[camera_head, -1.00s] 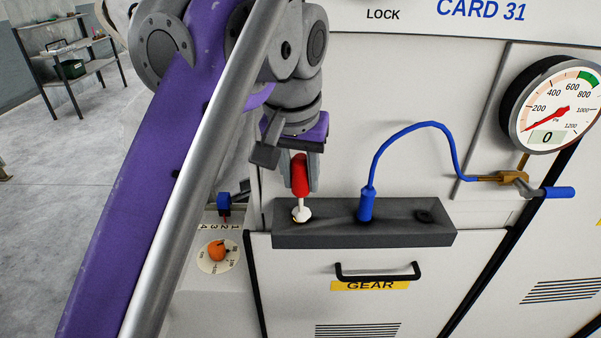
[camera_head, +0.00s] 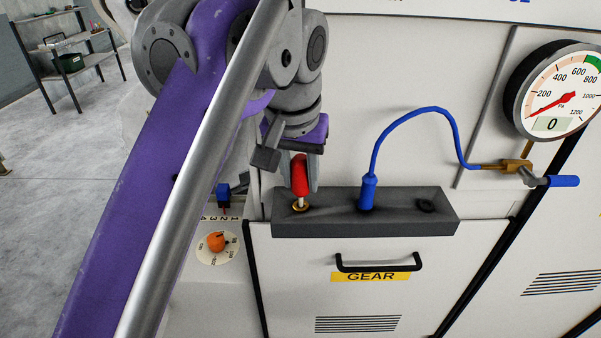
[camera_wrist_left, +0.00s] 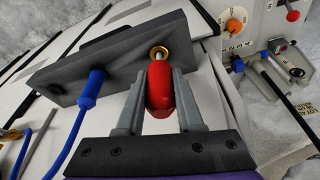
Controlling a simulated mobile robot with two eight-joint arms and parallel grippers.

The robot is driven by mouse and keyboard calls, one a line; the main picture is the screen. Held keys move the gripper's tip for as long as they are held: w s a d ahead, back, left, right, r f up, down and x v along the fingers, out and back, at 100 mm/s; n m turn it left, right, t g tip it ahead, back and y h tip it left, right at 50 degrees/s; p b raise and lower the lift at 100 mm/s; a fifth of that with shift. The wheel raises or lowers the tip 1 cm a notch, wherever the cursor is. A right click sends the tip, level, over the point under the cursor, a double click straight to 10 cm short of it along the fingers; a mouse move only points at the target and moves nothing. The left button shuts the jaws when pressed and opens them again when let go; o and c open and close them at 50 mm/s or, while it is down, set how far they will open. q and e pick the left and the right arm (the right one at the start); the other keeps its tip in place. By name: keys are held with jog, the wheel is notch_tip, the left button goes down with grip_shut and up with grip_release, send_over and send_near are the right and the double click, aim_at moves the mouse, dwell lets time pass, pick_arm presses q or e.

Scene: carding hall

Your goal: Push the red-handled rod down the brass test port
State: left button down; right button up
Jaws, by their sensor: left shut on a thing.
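The red-handled rod (camera_head: 300,176) is upright, its red handle held between the fingers of my left gripper (camera_head: 304,172). The handle also shows in the left wrist view (camera_wrist_left: 160,90), with the left gripper's fingers (camera_wrist_left: 160,98) on both sides of it. The rod's pale lower part stands in the brass test port (camera_head: 301,207) at the left end of the dark grey block. The port's brass ring shows in the left wrist view (camera_wrist_left: 159,52). A short length of pale shaft shows between handle and ring. My right gripper is not in view.
The dark grey block (camera_head: 400,222) also carries a blue hose plug (camera_head: 367,193) and a dark hole. The blue hose runs to a brass valve (camera_head: 517,166) below a gauge (camera_head: 556,97) reading 0. An orange knob (camera_head: 216,242) sits lower left. A black handle (camera_head: 378,264) is below the block.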

pick_arm(q)
jog(key=shift+c, duration=2.3)
grip_release()
jog(key=p+v, duration=0.3)
jog(key=v, duration=0.7)
jog(key=shift+r+p, duration=0.35)
jog(key=shift+p, duration=0.05)
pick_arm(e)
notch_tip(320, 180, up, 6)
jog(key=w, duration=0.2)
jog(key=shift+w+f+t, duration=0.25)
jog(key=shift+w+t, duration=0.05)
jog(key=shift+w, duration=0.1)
pick_arm(q)
jog(key=shift+s, duration=0.1)
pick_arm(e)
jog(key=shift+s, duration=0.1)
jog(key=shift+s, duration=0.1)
